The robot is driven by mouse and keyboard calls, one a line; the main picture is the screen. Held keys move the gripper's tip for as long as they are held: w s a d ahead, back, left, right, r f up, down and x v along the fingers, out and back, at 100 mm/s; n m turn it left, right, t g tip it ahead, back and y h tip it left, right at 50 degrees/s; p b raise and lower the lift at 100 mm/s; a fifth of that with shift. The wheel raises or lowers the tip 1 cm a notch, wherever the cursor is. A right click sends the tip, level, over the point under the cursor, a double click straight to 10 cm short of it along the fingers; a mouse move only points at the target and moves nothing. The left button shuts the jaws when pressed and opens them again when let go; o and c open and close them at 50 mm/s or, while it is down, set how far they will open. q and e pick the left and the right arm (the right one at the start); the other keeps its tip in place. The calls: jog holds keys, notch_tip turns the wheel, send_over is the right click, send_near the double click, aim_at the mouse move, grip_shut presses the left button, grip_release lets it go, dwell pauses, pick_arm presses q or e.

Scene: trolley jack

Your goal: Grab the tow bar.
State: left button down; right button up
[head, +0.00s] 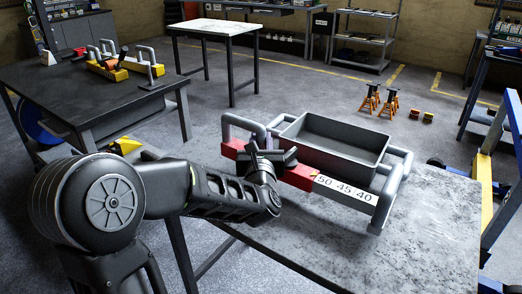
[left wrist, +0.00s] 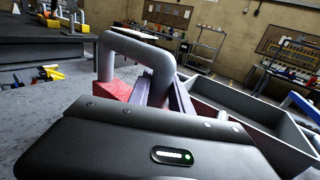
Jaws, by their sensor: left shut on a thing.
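The thing that fits the tow bar best is a grey bent tube (head: 241,125) standing at the left end of a red and white rail (head: 345,192) marked 50, 45, 40. The rail lies on the near grey table. My left gripper (head: 264,151) is at the tube's near side, shut on it. In the left wrist view the tube (left wrist: 108,60) arches up and comes down at the gripper's fingers (left wrist: 168,98); the gripper body hides its lower end. My right gripper is not in view.
A grey open tray (head: 331,142) stands right behind the rail, with another grey tube frame (head: 390,190) at its right. The near table (head: 400,250) is clear in front. A dark table (head: 80,95) with yellow-based parts stands at the left. Orange stands (head: 380,99) are on the floor behind.

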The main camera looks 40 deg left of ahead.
aim_at(261, 127)
pick_arm(q)
notch_tip(261, 127, up, 6)
jog(key=shift+r, duration=0.2)
dwell(0.7)
